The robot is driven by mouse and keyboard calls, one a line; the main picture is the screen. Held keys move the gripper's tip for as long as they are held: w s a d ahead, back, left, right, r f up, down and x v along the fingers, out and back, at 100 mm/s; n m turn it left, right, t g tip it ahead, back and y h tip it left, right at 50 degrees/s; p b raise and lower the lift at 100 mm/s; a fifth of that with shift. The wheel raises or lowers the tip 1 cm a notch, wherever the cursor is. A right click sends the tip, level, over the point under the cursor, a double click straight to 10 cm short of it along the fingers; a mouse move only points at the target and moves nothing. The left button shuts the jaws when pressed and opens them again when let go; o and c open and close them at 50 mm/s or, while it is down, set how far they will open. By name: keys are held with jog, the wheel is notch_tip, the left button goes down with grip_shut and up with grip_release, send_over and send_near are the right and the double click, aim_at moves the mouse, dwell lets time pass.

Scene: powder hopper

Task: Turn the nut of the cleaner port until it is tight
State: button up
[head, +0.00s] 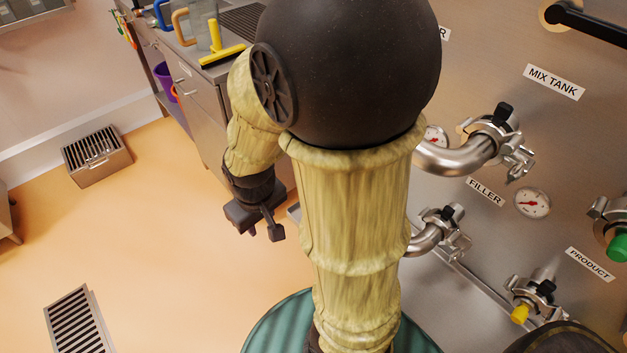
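No label reading "cleaner" is readable. A label ending in R (445,33) is mostly hidden behind my arm, so I cannot tell which port is the cleaner port. A steel elbow pipe (455,158) joins a clamped port (497,130) below the MIX TANK label (553,82). A second clamped elbow (428,238) sits below the FILLER label (486,191). Both pipes run behind my arm, and no nut is clearly visible being gripped. My gripper (260,222) hangs left of the arm, pointing down, away from the panel. Its finger gap is unclear.
A yellow-tipped port (522,305) and a green-capped port (613,240) are near the PRODUCT label (590,264). A gauge (532,203) is on the panel. A counter (190,75) holds jugs and a yellow squeegee (222,56). The floor left is open, with drain grates (77,325).

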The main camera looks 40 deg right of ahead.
jog(key=w+d+f+n+g+h+b, duration=0.1)
jog(key=d+f+n+g+h+b, duration=0.2)
jog(key=d+f+n+g+h, duration=0.75)
jog(key=w+d+f+n+t+h+b, duration=0.2)
jog(key=w+d+f+n+t+h, duration=0.2)
jog(key=n, duration=2.1)
jog(key=w+d+t+h, duration=0.3)
jog(key=w+d+t, duration=0.3)
jog(key=w+d, duration=0.1)
jog(key=shift+w+d+b, duration=0.15)
jog(key=shift+d+b, duration=0.15)
jog(key=shift+d, duration=0.35)
jog(key=shift+d+f, duration=0.1)
jog(key=shift+d, duration=0.05)
